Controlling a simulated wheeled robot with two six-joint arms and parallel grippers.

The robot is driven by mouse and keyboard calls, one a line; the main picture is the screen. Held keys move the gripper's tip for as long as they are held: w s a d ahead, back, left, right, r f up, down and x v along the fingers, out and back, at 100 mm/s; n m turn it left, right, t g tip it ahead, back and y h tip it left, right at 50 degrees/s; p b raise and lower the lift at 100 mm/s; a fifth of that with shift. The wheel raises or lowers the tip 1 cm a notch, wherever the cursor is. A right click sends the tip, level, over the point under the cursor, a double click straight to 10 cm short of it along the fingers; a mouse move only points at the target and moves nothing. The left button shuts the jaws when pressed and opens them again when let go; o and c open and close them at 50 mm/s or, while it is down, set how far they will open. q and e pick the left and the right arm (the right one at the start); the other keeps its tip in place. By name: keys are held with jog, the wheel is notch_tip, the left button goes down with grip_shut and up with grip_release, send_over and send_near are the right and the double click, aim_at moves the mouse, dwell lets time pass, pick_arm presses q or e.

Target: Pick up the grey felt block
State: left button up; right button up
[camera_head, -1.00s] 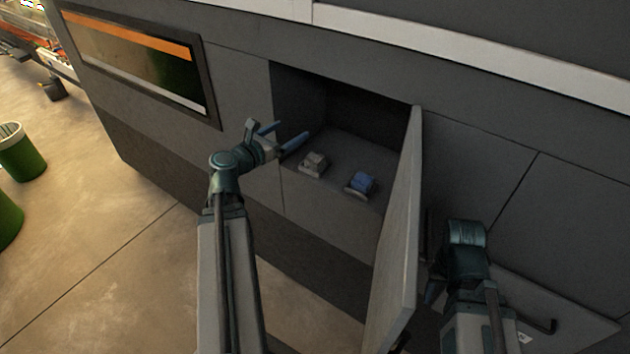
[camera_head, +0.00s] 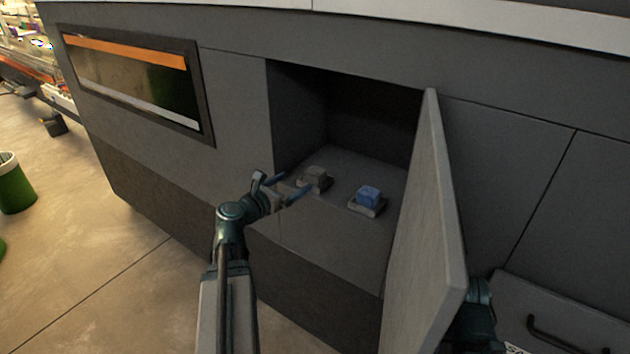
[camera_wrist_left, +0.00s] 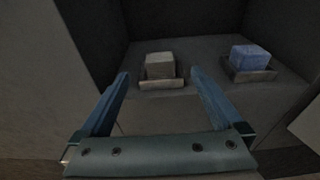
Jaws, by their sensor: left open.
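The grey felt block (camera_head: 316,173) sits on a small holder inside the open compartment, toward its left side. In the left wrist view the grey block (camera_wrist_left: 160,65) stands ahead, between the lines of the two fingers and beyond their tips. My left gripper (camera_head: 290,187) is open and empty at the compartment's front opening, close in front of the block. The left wrist view shows its blue fingers (camera_wrist_left: 160,82) spread wide. My right gripper is hidden behind the open door; only part of that arm shows.
A blue block (camera_head: 369,195) sits on its own holder (camera_head: 366,208) to the right of the grey one. The open door (camera_head: 428,230) stands at the compartment's right side. A drawer handle (camera_head: 560,336) is at the lower right. Open floor lies at the left.

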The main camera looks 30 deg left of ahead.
aim_at(315, 171)
pick_arm(q)
jog(key=w, duration=0.4)
jog(key=w+f, duration=0.1)
jog(key=w, duration=0.1)
jog(key=shift+w+d+b, duration=0.25)
jog(key=shift+w+b, duration=0.05)
jog(key=shift+b, duration=0.1)
jog(key=shift+f, duration=0.1)
jog(key=shift+w+f, duration=0.1)
jog(key=shift+w, duration=0.25)
jog(key=w, duration=0.2)
jog(key=w+f+b, duration=0.1)
jog(key=w, duration=0.1)
jog(key=shift+w+d+f, duration=0.1)
jog(key=shift+w, duration=0.15)
jog(key=shift+s, duration=0.1)
jog(key=c, duration=1.3)
jog(key=shift+c, duration=0.2)
